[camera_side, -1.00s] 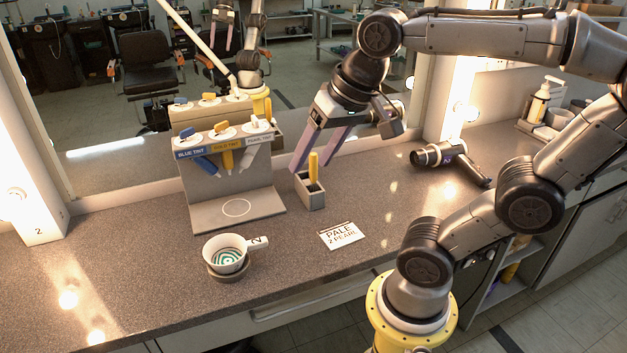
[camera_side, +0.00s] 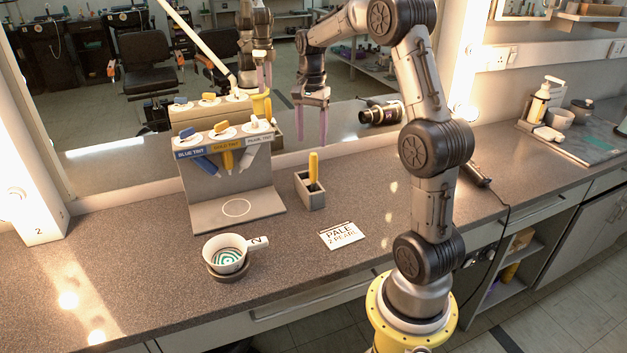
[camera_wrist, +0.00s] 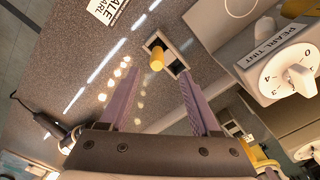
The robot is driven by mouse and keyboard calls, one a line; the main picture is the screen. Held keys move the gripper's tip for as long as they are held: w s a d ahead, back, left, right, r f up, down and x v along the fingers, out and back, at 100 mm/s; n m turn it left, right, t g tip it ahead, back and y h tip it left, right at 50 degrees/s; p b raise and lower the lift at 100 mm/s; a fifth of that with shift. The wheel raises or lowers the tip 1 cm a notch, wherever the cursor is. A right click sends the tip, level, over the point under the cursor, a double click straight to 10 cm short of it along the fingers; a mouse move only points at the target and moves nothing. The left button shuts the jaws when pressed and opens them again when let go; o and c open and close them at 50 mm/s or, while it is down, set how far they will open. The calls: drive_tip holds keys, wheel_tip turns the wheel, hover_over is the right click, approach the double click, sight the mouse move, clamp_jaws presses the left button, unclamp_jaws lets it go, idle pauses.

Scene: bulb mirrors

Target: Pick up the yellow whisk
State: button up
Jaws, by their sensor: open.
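The yellow whisk (camera_side: 313,168) stands upright in a small grey holder (camera_side: 311,199) on the counter; only its yellow handle shows well. In the wrist view the whisk's handle end (camera_wrist: 157,60) and the holder (camera_wrist: 172,50) lie beyond and between my fingers. My gripper (camera_side: 311,140) points down with its two purple fingers apart. It hangs above the counter near the whisk, not touching it. In the wrist view my gripper (camera_wrist: 160,105) is empty between the fingers.
A tint dispenser (camera_side: 228,170) stands left of the holder. A bowl (camera_side: 225,254) sits on a round base in front of it. A card (camera_side: 341,236) reading "PALE 2 PEARL" lies front right. A hair dryer (camera_side: 478,172) lies at right, partly behind my arm. A mirror stands behind.

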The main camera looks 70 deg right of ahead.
sight(312, 154)
wheel_tip(312, 154, down, 6)
drive_tip(key=shift+f, duration=0.2)
drive_tip(key=shift+s+d+f, duration=0.1)
drive_tip(key=shift+s+f, duration=0.05)
drive_tip(key=shift+f, duration=1.25)
drive_tip(key=shift+s+d+f, duration=0.1)
drive_tip(key=shift+f, duration=1.25)
clamp_jaws()
